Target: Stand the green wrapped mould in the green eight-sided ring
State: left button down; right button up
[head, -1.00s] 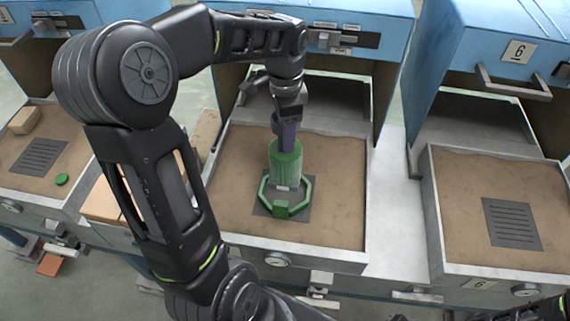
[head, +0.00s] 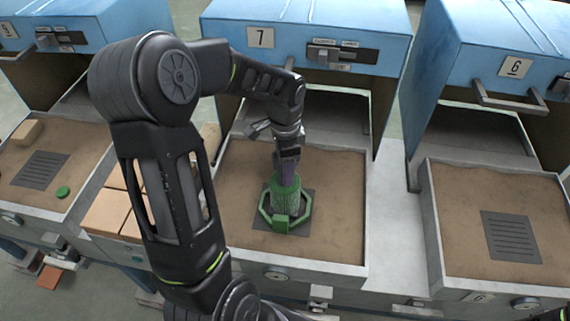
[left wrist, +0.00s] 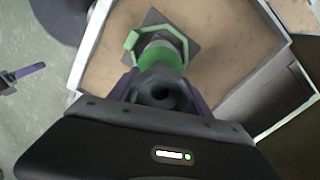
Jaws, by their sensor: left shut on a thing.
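The green wrapped mould (head: 287,193) is upright in the sand tray of bay 7, its lower part inside the outline of the green eight-sided ring (head: 281,220). The ring lies around it on a dark grilled plate (head: 305,203). My left gripper (head: 287,178) is shut on the mould's top from above. In the left wrist view the mould (left wrist: 160,57) sits between the purple fingers, with the ring (left wrist: 133,40) around its far end. Whether its base touches the plate is hidden. What looks like my right gripper (left wrist: 30,70) shows at the left edge there; its jaw state is unclear.
The bay 7 tray has grey raised walls (head: 364,220) and a blue hood (head: 300,30) behind. Sand around the ring is clear. The right bay has a bare grille (head: 511,238). The left tray holds a green disc (head: 63,192) and a tan block (head: 27,132).

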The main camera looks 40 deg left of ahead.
pick_arm(q)
jog(key=shift+f+b, duration=0.35)
jog(key=shift+c, duration=2.3)
grip_release()
jog(key=shift+r, duration=0.1)
jog(key=shift+r+p, duration=0.5)
notch_tip(320, 180, up, 12)
jog(key=b, duration=0.1)
jog(key=shift+f, duration=0.15)
jog(key=shift+s+f, duration=0.1)
